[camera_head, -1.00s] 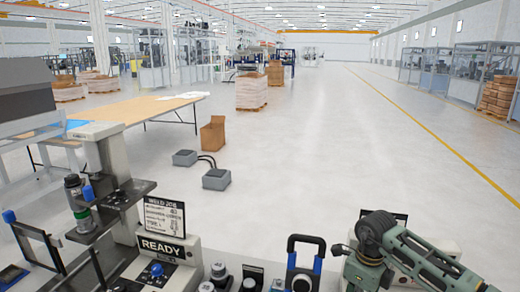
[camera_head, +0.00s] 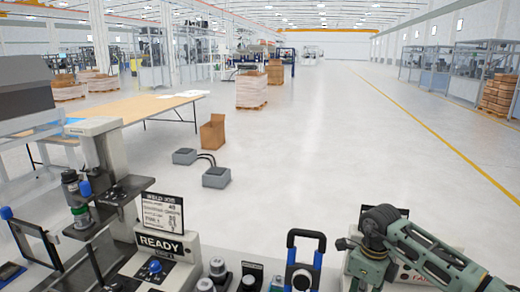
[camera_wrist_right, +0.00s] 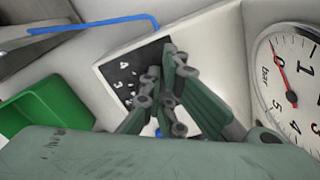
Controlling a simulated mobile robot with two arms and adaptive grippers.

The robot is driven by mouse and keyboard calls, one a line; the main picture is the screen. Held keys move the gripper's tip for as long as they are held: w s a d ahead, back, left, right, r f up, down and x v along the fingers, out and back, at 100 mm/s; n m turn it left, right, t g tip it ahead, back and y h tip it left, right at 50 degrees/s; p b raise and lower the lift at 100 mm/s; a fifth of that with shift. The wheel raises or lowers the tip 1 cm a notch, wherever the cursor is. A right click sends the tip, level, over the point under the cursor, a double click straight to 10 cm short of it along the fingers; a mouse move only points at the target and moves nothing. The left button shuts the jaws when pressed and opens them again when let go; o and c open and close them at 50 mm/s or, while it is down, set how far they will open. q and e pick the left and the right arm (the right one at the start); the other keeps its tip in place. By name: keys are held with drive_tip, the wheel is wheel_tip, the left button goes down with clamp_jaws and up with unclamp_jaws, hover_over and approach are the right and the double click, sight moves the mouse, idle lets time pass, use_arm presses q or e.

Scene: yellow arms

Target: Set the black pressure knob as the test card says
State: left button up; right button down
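The test card (camera_head: 162,213), headed WELD JOB, stands upright behind the READY panel (camera_head: 160,244) in the head view; its small lines are hard to read. In the right wrist view a black dial plate (camera_wrist_right: 126,78) with white numbers, 4 and 3 among them, lies on a pale panel behind my fingers. The black pressure knob is not clearly visible. My right gripper (camera_wrist_right: 162,75) has its fingertips close together in front of this plate; contact or grip cannot be made out. My left gripper is out of view.
A bar gauge (camera_wrist_right: 292,85) with a red needle is right of my fingers. A green bin (camera_wrist_right: 45,108) and blue rod (camera_wrist_right: 95,24) are to the left. In the head view, a blue-and-black handle frame (camera_head: 305,260) stands left of my right arm.

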drive_tip(key=shift+w+b, duration=0.25)
drive_tip(key=shift+b, duration=0.15)
wheel_tip(320, 180, up, 6)
drive_tip(key=p, duration=0.3)
drive_tip(key=shift+w+a+r+p, duration=0.1)
drive_tip(key=shift+p, duration=0.2)
